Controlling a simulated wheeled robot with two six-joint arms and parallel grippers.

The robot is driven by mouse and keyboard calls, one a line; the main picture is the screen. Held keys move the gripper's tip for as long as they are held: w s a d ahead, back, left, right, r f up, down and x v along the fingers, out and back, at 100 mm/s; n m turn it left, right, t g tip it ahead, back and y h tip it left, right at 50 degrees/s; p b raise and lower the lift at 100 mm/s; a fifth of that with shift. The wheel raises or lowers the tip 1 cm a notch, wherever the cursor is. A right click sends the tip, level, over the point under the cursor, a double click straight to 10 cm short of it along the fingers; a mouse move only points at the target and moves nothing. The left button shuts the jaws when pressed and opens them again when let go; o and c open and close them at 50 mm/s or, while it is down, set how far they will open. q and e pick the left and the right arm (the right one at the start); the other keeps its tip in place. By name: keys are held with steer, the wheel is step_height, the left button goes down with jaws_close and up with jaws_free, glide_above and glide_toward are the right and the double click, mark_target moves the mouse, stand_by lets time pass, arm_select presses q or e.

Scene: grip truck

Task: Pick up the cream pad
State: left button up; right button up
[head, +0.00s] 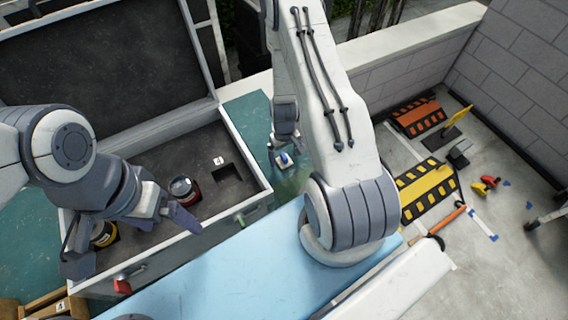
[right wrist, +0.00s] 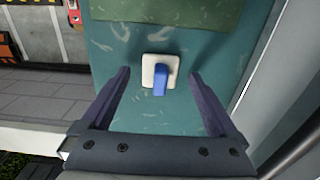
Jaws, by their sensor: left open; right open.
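The cream pad (right wrist: 160,72) is a small rounded square with a blue handle on it. It lies on the teal surface (right wrist: 205,35), and in the head view the pad (head: 284,160) shows just below my right gripper. My right gripper (right wrist: 160,78) is open, its two fingers apart on either side of the pad in the picture and not touching it. In the head view my right gripper (head: 287,143) is partly hidden by its own arm. My left gripper (head: 135,235) is open and empty over the front left of the grey case.
The open grey case (head: 245,160) holds a red and black can (head: 184,190) and a yellow and black can (head: 104,234). A light blue panel (head: 230,275) lies in front. Yellow ramps (head: 428,190) stand on the floor at the right.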

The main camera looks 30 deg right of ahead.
steer(key=shift+f, duration=0.2)
jaws_close()
steer(key=shift+r+p, duration=0.4)
steer(key=shift+p, duration=0.05)
steer(key=r+p, duration=0.3)
steer(key=r, duration=0.1)
steer(key=shift+s+d, duration=0.2)
steer(key=shift+d, duration=0.15)
steer(key=s+d+r+b, duration=0.3)
steer(key=s+d+r, duration=0.3)
steer(key=s+d, duration=0.1)
steer(key=shift+d+b, duration=0.3)
steer(key=shift+d, duration=0.3)
steer(key=shift+s+r, duration=0.1)
